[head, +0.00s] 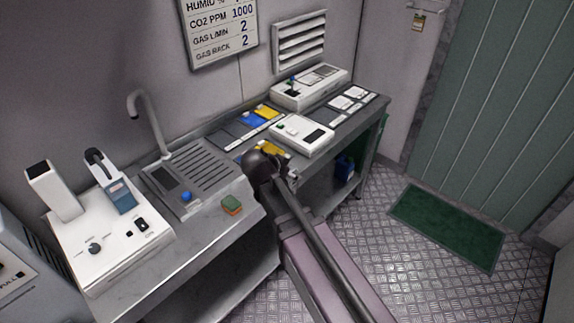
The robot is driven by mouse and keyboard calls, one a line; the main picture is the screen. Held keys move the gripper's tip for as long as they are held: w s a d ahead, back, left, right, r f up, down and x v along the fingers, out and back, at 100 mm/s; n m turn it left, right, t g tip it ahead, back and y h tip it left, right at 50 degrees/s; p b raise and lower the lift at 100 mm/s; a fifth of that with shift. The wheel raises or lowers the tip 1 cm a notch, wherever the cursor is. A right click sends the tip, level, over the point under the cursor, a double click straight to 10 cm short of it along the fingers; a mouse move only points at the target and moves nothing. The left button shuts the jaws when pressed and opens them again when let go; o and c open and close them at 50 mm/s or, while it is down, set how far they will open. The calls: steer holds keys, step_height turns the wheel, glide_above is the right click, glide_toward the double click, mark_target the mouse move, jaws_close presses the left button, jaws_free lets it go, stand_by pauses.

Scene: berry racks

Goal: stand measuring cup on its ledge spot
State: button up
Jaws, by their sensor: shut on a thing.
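The dark end of my arm with my gripper (268,166) is over the bench, at the right end of the sink unit and in front of the yellow patch. The fingertips are hidden behind the wrist. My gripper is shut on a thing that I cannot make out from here. I cannot pick out the measuring cup anywhere in the head view. I cannot tell which part of the grey bench (350,117) is its ledge spot.
A drainer sink (208,170) with a tap (148,118), a blue item (187,196) and a green-orange sponge (232,205) are left of my gripper. A white instrument (115,235) stands further left. White devices (300,134) and (310,87) stand right. Open floor lies at right.

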steer(key=shift+s, duration=0.25)
stand_by(0.4)
steer(key=shift+r, duration=0.1)
step_height(320, 180, up, 4)
steer(key=p, duration=0.4)
steer(key=shift+r, duration=0.15)
stand_by(0.4)
